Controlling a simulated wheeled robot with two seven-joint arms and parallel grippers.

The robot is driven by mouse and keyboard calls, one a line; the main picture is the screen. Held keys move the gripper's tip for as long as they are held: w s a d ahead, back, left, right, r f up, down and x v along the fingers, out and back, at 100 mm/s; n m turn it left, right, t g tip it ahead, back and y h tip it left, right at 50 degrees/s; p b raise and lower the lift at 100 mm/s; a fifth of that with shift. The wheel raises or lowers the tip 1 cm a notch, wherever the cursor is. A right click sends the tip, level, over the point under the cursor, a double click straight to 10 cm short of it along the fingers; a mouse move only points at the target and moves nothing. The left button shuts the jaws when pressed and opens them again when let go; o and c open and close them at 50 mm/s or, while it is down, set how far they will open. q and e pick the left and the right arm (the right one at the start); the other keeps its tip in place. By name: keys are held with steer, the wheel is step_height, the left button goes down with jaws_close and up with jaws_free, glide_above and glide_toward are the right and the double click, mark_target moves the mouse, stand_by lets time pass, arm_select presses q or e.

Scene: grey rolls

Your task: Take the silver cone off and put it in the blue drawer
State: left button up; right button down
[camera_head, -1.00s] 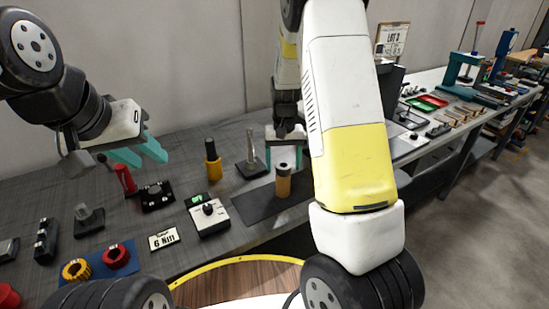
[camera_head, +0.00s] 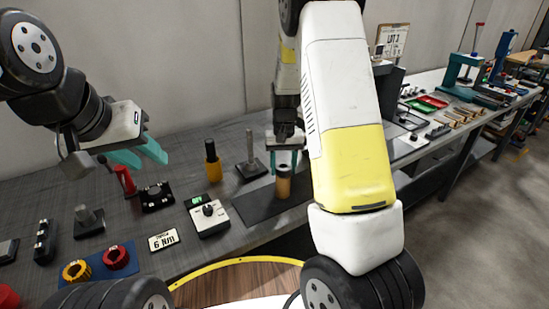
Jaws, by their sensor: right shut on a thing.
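A tan cylinder (camera_head: 283,184) with a dark top stands upright on a dark mat (camera_head: 262,205) on the bench. My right gripper (camera_head: 283,164) points down, with its teal fingers on either side of the cylinder's upper end. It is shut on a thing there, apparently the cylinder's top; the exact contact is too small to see. I cannot make out a silver cone or a blue drawer. My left gripper (camera_head: 140,157) is open and empty above the left part of the bench.
Behind the mat stand a metal post on a dark base (camera_head: 251,167) and a yellow-and-black tool (camera_head: 212,162). A white dial box (camera_head: 208,217) is left of the mat. Red and yellow rings lie on a blue tray (camera_head: 100,268) at front left. My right arm hides the bench's middle.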

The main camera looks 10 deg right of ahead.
steer(key=shift+r, duration=0.15)
steer(key=s+a+r, duration=0.2)
steer(key=s+a, duration=0.2)
steer(key=s, duration=0.2)
steer(key=s+a+r, duration=0.2)
steer(key=s+a, duration=0.2)
steer(key=s, duration=0.3)
steer(key=shift+s+a+r, duration=0.25)
steer(key=shift+s+r, duration=0.05)
steer(key=shift+r, duration=0.05)
steer(key=shift+f, duration=0.85)
